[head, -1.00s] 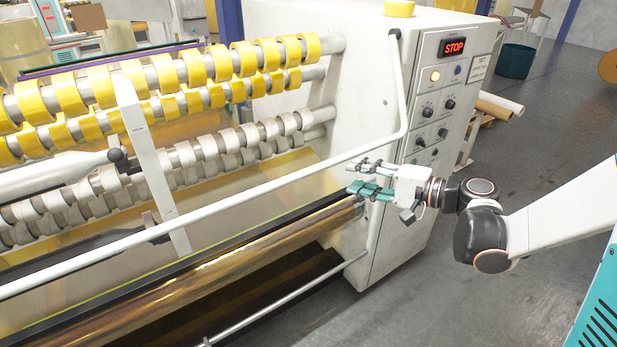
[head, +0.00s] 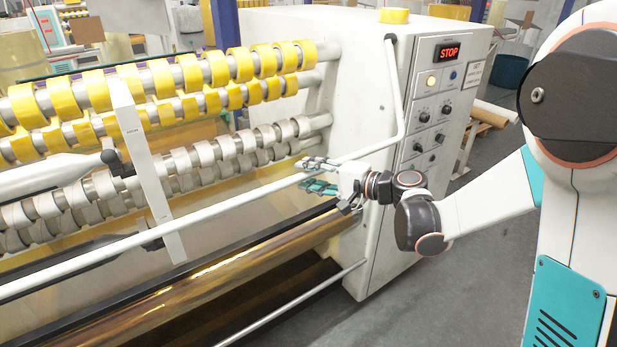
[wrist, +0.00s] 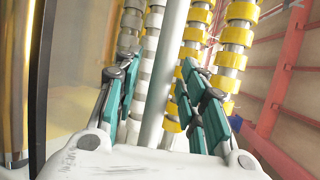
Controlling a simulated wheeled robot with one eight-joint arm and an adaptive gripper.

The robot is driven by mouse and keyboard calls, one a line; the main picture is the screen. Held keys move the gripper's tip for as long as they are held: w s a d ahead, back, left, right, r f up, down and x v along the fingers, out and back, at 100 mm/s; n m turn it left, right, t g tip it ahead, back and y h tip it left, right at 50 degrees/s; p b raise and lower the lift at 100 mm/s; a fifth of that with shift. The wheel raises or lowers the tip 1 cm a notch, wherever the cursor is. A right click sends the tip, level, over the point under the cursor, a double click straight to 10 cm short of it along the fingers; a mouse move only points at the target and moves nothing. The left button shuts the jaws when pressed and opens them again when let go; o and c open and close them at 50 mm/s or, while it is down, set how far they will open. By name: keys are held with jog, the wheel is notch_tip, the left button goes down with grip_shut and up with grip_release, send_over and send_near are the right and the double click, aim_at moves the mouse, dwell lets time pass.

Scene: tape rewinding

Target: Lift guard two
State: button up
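A long white guard bar (head: 215,207) runs slantwise across the front of the rewinding machine and bends up at the right to a pivot near the top of the end cabinet. A second, thinner pale bar (head: 290,305) runs low at the front. No label shows which is guard two. My gripper (head: 313,175) is at the right part of the upper bar, near its bend. In the wrist view, my gripper (wrist: 158,62) is open, with green-padded fingers on either side of the bar (wrist: 165,70). Gaps seem to remain; contact cannot be told.
The end cabinet (head: 350,110) with a lit STOP display (head: 461,50) stands close to my gripper. Yellow tape rolls (head: 190,72) and pale cores (head: 180,160) sit on shafts behind the bar. A flat white upright (head: 150,180) crosses the bar at left. A gold roller (head: 220,275) lies below.

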jog(key=shift+w+a, duration=0.2)
jog(key=shift+a, duration=0.15)
jog(key=shift+c, duration=0.4)
grip_shut()
